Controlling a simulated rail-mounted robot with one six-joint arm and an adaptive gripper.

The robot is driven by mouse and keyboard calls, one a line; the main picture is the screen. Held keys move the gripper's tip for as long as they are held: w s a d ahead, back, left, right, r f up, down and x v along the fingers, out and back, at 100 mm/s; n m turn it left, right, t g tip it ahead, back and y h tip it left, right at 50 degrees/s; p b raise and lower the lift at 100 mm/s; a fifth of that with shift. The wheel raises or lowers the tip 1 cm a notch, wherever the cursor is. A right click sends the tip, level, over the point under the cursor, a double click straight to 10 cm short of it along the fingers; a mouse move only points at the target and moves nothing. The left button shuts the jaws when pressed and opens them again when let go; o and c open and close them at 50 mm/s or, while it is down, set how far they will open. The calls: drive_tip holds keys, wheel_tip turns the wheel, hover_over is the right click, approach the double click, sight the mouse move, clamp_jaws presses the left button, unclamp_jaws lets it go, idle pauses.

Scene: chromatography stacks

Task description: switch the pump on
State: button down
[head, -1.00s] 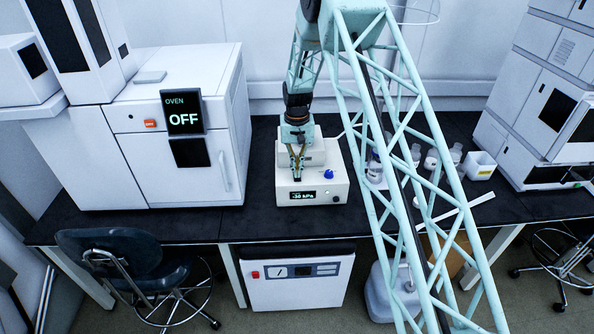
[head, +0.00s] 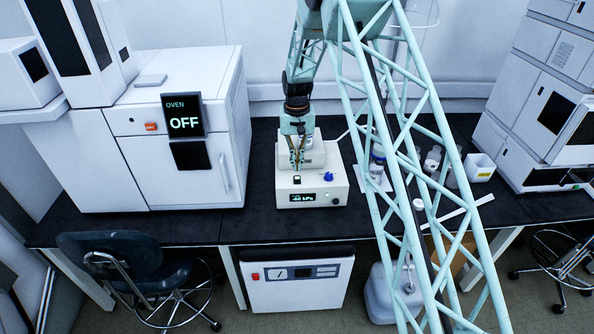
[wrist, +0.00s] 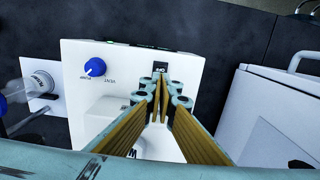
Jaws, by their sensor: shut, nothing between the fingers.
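The pump (head: 310,188) is a white box on the dark bench with a small lit display (head: 303,197) that seems to read about -60 kPa. A blue knob (head: 328,174) is on its top; it also shows in the wrist view (wrist: 95,67). A small black rocker switch (head: 296,180) is on the pump's top near the front; the wrist view shows it too (wrist: 160,67), just beyond my fingertips. My gripper (head: 298,169) is shut and empty, pointing down just above and behind the switch. In the wrist view my fingertips (wrist: 160,88) appear close to the switch, apart from it.
A white oven (head: 180,140) with an OFF display stands left of the pump. Bottles (head: 378,165) and a white container (head: 480,167) are to the right, partly behind my arm. A chair (head: 125,260) stands in front of the bench. A white unit (head: 296,280) sits below.

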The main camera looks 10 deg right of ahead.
sight(297, 178)
wheel_tip(297, 178, up, 9)
idle(0.5)
drive_tip(key=shift+w+r, duration=0.1)
drive_tip(key=shift+r, duration=0.05)
drive_tip(key=s+a+r+n+t+b, duration=0.15)
drive_tip(key=s+r+b, duration=0.45)
drive_tip(key=s+r, duration=2.05)
drive_tip(key=s+f+t+b, duration=0.2)
drive_tip(key=s+b, duration=0.3)
drive_tip(key=s, duration=3)
drive_tip(key=shift+s+a+f+n+t, duration=0.2)
drive_tip(key=shift+f+n+t, duration=0.15)
drive_tip(key=shift+f, duration=0.3)
